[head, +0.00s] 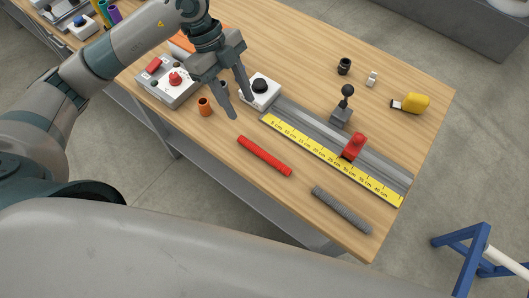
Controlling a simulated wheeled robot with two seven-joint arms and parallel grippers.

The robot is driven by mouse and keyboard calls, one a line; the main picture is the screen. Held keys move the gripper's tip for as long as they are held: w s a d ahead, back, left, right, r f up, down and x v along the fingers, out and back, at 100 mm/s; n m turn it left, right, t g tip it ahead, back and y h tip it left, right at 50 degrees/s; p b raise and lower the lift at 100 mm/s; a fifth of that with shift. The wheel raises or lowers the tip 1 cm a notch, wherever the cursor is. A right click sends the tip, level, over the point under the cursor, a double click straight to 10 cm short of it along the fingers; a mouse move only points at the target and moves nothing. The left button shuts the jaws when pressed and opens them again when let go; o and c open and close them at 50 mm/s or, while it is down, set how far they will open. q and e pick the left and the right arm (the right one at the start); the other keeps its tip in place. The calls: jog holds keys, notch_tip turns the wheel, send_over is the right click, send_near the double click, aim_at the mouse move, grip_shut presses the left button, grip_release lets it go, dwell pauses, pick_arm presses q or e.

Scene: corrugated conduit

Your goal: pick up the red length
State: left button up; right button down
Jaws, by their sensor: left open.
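The red length (265,156) is a corrugated red piece lying flat on the wooden table, slanting down to the right, in front of the yellow measuring scale. My left gripper (240,108) is open above the table, up and to the left of the red length and apart from it. Nothing is seen between its fingers. A grey corrugated length (341,209) lies nearer the table's right front corner. My right gripper is not in view.
A grey rail with a yellow scale (330,157) carries a red-handled piece (354,147) and a black-knobbed clamp (342,108). A white box with a black button (260,91), an orange cup (205,107) and a control box (167,82) stand near my gripper. A yellow tape measure (415,103) lies right.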

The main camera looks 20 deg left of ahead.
pick_arm(q)
jog(key=p, duration=0.4)
send_near(262, 152)
jog(key=x, duration=0.2)
jog(key=shift+w+d+f, duration=0.15)
jog(key=shift+w+f, duration=0.1)
jog(key=shift+f, duration=0.1)
jog(key=shift+d+f, duration=0.15)
jog(key=shift+f, duration=0.2)
jog(key=shift+s+d+f+p, duration=0.3)
jog(key=shift+f+p, duration=0.1)
jog(key=shift+p, duration=0.35)
jog(key=p+x, duration=0.1)
jog(key=x, duration=0.2)
jog(key=shift+s, duration=0.15)
jog(key=shift+d+f+p, duration=0.1)
jog(key=shift+f+p, duration=0.25)
jog(key=shift+f, duration=0.2)
